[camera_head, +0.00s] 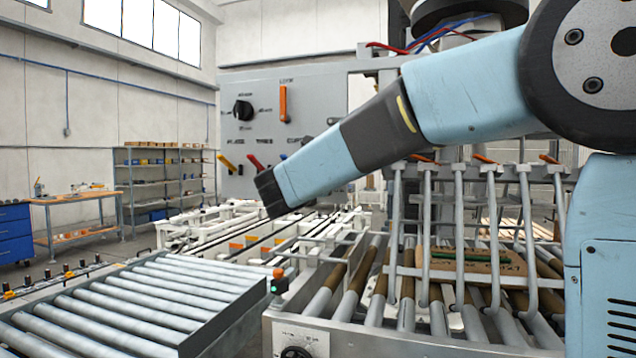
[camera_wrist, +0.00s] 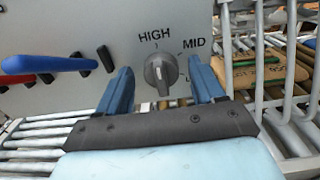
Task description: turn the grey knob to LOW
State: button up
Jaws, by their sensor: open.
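The grey knob (camera_wrist: 160,72) sits on the grey panel (camera_wrist: 112,22) in the wrist view, with HIGH printed above it and MID to its upper right. A third label at its lower right is mostly hidden by a finger. The knob's ridge stands nearly upright, its upper end towards HIGH; I cannot tell its exact setting. My gripper (camera_wrist: 159,68) is open, one blue finger on each side of the knob in the picture, with gaps showing. Whether the tips reach the knob's depth is unclear. In the head view my arm hides the knob and the fingertips.
A blue lever (camera_wrist: 45,64) reaches out left of my gripper. The panel also bears a black knob (camera_head: 243,110), an orange lever (camera_head: 283,103) and a red lever (camera_head: 257,162). Metal rails (camera_head: 460,230) and a cardboard box (camera_wrist: 258,70) stand to the right.

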jog(key=shift+c, duration=0.4)
jog(key=shift+r, duration=0.1)
jog(key=c, duration=0.9)
jog(key=shift+c, duration=0.2)
jog(key=m, duration=1.4)
jog(key=f+m, duration=0.1)
jog(key=m, duration=0.5)
jog(key=shift+d+m, duration=0.25)
jog(key=shift+m, duration=1.65)
